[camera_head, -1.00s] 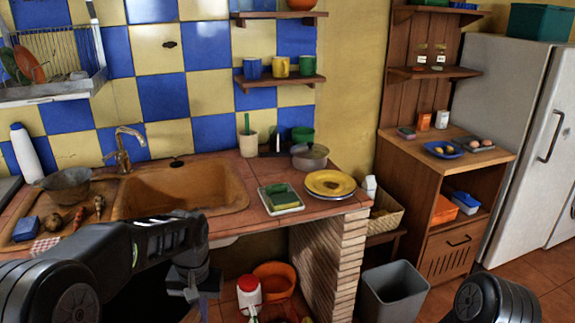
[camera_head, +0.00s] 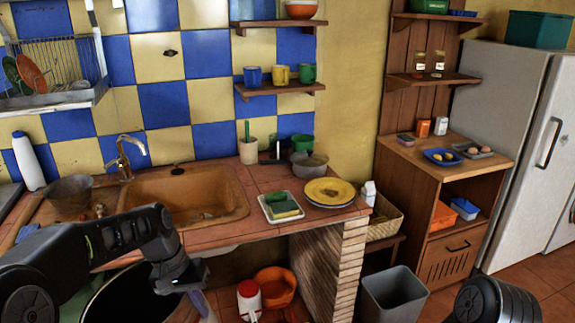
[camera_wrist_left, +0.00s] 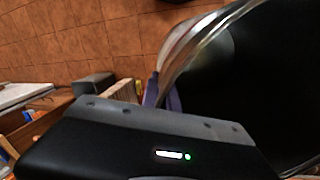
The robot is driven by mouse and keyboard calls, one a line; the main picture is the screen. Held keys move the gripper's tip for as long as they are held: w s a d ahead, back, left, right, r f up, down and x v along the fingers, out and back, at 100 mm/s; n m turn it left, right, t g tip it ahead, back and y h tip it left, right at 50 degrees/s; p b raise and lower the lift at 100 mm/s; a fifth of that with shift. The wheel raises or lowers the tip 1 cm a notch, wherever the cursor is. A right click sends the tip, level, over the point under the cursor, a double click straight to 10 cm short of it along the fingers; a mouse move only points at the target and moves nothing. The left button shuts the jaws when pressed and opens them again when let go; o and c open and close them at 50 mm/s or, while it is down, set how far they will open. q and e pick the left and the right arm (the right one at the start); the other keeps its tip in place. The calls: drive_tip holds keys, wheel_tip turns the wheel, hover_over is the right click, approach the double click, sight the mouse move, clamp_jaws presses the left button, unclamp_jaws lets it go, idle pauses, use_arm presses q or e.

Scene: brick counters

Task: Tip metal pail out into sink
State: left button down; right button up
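The metal pail (camera_head: 118,292) is large, with a dark inside and a pale rim. It shows below the counter front at the lower left of the head view, partly behind my left arm. Its shiny rim (camera_wrist_left: 205,42) and black interior fill the right of the left wrist view. My left gripper (camera_head: 198,298) is at the right side of the pail's rim and looks shut on it, though the fingertips are mostly hidden. The brown sink (camera_head: 185,192) is in the counter, above and behind the pail. My right gripper is out of view.
A dark pot (camera_head: 68,192) stands left of the sink, near the tap (camera_head: 124,158). A sponge tray (camera_head: 280,207) and yellow plate (camera_head: 329,191) are to the right. An orange tub (camera_head: 275,285), red-and-white container (camera_head: 249,298) and grey bin (camera_head: 393,297) stand below.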

use_arm(q)
drive_tip(key=shift+r+h+p, duration=0.3)
drive_tip(key=shift+r+h, duration=0.45)
drive_tip(key=shift+r, duration=0.55)
drive_tip(key=shift+r+h+p, duration=0.25)
drive_tip(key=shift+r+h, duration=0.5)
drive_tip(key=shift+r, duration=0.5)
